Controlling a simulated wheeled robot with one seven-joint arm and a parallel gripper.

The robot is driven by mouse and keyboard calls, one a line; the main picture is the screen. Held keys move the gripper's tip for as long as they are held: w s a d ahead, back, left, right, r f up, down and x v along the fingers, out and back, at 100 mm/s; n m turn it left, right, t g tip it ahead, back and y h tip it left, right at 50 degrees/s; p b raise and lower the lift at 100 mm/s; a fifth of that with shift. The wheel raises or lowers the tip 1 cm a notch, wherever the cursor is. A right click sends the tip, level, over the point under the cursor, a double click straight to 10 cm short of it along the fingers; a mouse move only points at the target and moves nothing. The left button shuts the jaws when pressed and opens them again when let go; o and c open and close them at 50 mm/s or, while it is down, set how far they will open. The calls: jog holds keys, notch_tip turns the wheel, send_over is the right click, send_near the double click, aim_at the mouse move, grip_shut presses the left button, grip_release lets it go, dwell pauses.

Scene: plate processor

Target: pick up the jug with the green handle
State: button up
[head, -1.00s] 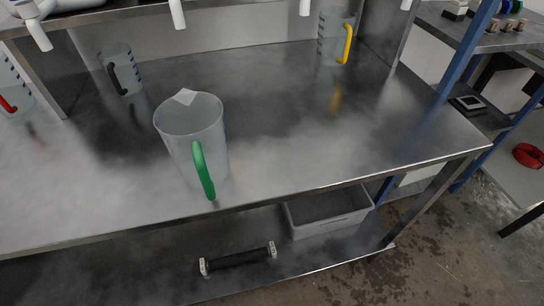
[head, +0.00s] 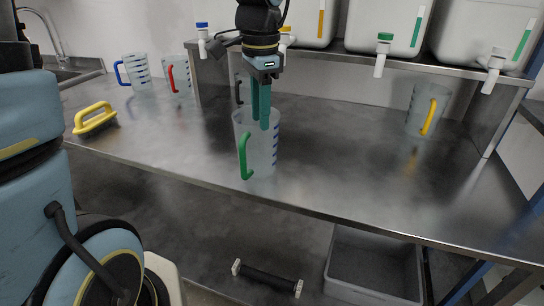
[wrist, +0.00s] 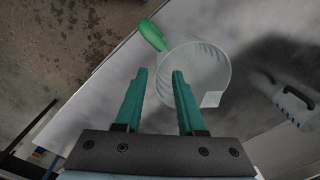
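The jug with the green handle (head: 264,152) is clear, with blue marks, and stands upright near the front edge of the steel bench. Its green handle (head: 244,158) faces the front left. My gripper (head: 262,112) points down from above, its teal fingertips at the jug's rim. In the wrist view my gripper (wrist: 160,72) is open, with a gap between the fingers. There the jug's near rim lies around the fingertips, the right finger overlapping the jug (wrist: 208,68) and the left one outside it. The handle (wrist: 152,35) is beyond the fingertips. I cannot tell whether they touch the jug.
Jugs with blue (head: 140,72), red (head: 180,76), black (head: 240,88) and yellow handles (head: 420,108) stand farther back. A yellow-handled brush (head: 95,118) lies at left. Tapped containers (head: 385,25) sit on the shelf above. A grey bin (head: 375,285) is below.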

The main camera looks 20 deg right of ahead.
send_over(264, 165)
jog(key=f, duration=0.5)
jog(key=shift+a+f+p, duration=0.25)
jog(key=shift+a+p, duration=0.05)
jog(key=shift+a, duration=0.05)
jog(key=shift+d+f+p, duration=0.15)
jog(key=shift+f+p, duration=0.15)
jog(key=shift+f, duration=1.05)
jog(key=shift+d+f+p, duration=0.15)
jog(key=shift+f+p, duration=0.15)
jog(key=shift+f, duration=1)
grip_shut()
